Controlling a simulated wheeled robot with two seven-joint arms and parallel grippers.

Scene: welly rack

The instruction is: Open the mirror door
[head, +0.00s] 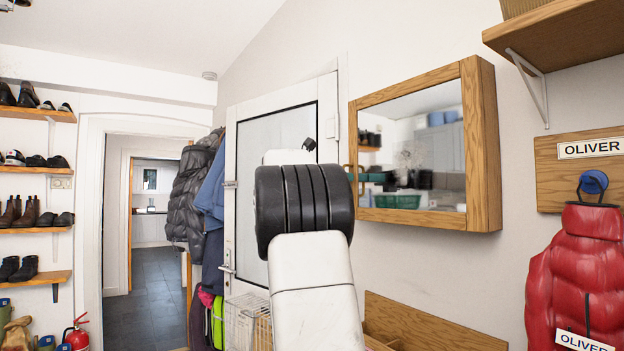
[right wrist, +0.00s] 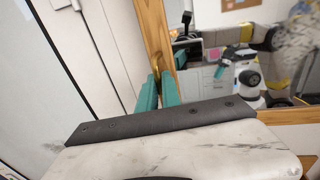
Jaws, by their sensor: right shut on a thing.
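The mirror door (head: 412,148) is a mirror in an oak frame on the front of a shallow oak wall cabinet (head: 483,145). It looks flush with the cabinet, with no clear gap. My right gripper (head: 358,173) is at the frame's left edge, partly hidden behind my own wrist in the head view. In the right wrist view its teal fingers (right wrist: 158,88) are closed around a small handle (right wrist: 155,70) at the mirror door's left frame (right wrist: 157,35). The handle is mostly hidden between the fingers. My left gripper is not in view.
A white door (head: 285,180) and hanging coats (head: 195,190) stand left of the cabinet. A wooden shelf (head: 560,30) is at upper right. A red jacket (head: 580,265) hangs at right. Open space lies in front of the mirror, apart from my arm.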

